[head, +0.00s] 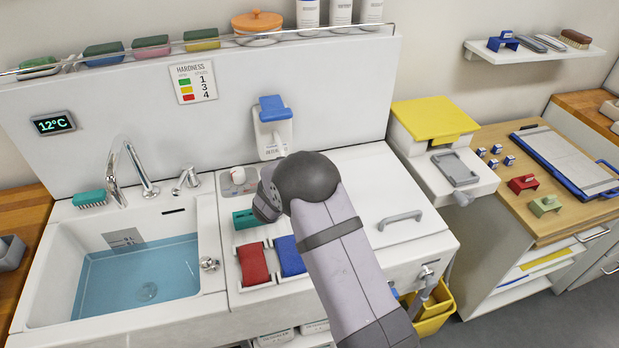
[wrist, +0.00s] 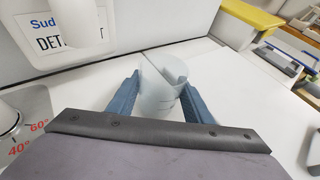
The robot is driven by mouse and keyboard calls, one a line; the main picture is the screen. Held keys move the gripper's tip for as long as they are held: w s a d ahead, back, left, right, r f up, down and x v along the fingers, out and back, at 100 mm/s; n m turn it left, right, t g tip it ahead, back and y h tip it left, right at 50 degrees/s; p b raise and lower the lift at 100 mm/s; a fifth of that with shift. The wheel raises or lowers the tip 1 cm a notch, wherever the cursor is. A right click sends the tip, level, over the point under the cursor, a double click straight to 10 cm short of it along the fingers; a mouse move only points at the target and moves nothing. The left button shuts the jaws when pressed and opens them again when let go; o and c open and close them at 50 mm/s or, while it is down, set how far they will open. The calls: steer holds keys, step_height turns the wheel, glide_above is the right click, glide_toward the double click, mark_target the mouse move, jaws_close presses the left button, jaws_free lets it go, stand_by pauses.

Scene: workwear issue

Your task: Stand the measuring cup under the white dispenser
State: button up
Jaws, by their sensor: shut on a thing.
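The white dispenser (head: 272,134) with a blue top is fixed to the back panel; in the wrist view its labelled front and spout (wrist: 75,18) show at the upper left. The pale, translucent measuring cup (wrist: 157,98) is between the two blue fingers of my gripper (wrist: 160,92), which is shut on it. The cup is to the right of the dispenser's spout in the wrist view, over the white counter. I cannot tell whether its base touches the counter. In the head view my arm hides the cup and the fingers.
A temperature dial (wrist: 12,125) is at the left of the wrist view. A red compartment (head: 253,264) and a blue one (head: 289,256) are in the counter. The sink (head: 140,268) is to the left, a yellow-lidded unit (head: 435,115) to the right.

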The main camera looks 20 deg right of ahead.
steer(key=shift+r, duration=0.4)
steer(key=shift+s+d+r+b, duration=0.15)
steer(key=shift+d+r+b, duration=0.3)
steer(key=shift+r+b, duration=0.3)
steer(key=s+d+b, duration=0.2)
steer(key=d, duration=0.2)
steer(key=s+d+b, duration=0.2)
steer(key=d+b, duration=0.1)
steer(key=d, duration=0.2)
steer(key=s+d+b, duration=0.2)
steer(key=d, duration=0.3)
steer(key=shift+d+f, duration=0.1)
steer(key=shift+s+d+b, duration=0.3)
steer(key=shift+d+b, duration=0.2)
steer(key=shift+d, duration=0.25)
